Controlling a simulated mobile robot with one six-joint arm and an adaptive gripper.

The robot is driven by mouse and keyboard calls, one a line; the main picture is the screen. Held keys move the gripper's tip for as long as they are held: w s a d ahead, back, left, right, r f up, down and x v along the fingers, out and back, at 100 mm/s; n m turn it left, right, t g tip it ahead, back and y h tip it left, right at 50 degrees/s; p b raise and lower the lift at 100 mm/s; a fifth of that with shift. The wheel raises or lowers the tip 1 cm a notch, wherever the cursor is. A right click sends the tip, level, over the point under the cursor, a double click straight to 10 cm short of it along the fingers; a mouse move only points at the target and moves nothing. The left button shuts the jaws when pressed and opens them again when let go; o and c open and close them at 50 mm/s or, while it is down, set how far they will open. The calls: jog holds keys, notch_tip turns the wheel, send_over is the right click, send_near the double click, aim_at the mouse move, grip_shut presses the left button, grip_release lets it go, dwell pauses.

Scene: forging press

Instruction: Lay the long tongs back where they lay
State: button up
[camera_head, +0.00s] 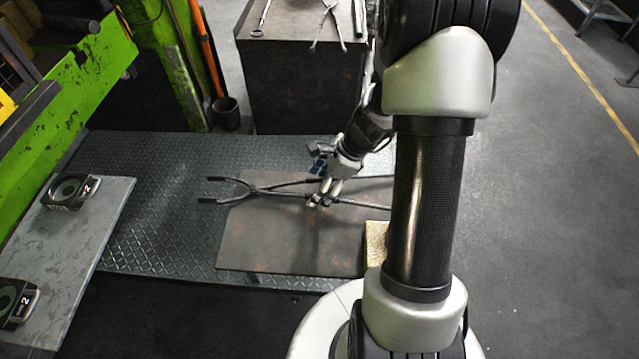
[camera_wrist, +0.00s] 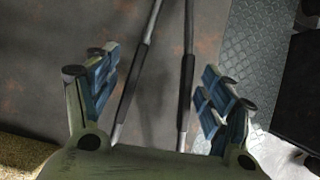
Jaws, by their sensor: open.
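The long tongs (camera_head: 285,184) lie across a brown rusty sheet, with two dark-tipped ends spread at the left and the two long arms running right behind my arm. My gripper (camera_head: 321,194) is low over the tongs. In the wrist view my gripper (camera_wrist: 157,78) is open, with its blue-padded fingers on either side of both arms of the tongs (camera_wrist: 131,80). Dark sleeves show on these arms. I cannot tell whether the fingers touch the tongs. The right-hand ends of the tongs are hidden in the head view.
The brown sheet (camera_head: 275,245) lies on a diamond-plate platform (camera_head: 160,225). A yellowish block (camera_head: 377,243) stands at its right edge. A grey plate (camera_head: 90,225) with black pieces marked 2 is at left. A dark bench (camera_head: 300,80) with hand tools stands behind.

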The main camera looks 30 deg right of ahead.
jog(key=shift+o, duration=0.2)
jog(key=o, duration=0.5)
jog(key=v, duration=1.2)
jog(key=s+a+r+n+h, duration=0.2)
jog(key=s+a+r+n, duration=0.3)
jog(key=a+r+n, duration=0.5)
jog(key=s+a+r+n, duration=0.1)
jog(key=s+a+n, duration=0.1)
jog(key=s+n, duration=0.1)
jog(key=s+a+r+n+t+h, duration=0.1)
jog(key=s+a+n, duration=0.1)
jog(key=n, duration=0.4)
jog(key=s+a+r+n+h, duration=0.1)
jog(key=s+a+n, duration=0.1)
jog(key=s+n, duration=0.3)
jog(key=shift+s+r+t, duration=0.1)
jog(key=shift+r+t, duration=0.15)
jog(key=shift+t, duration=0.15)
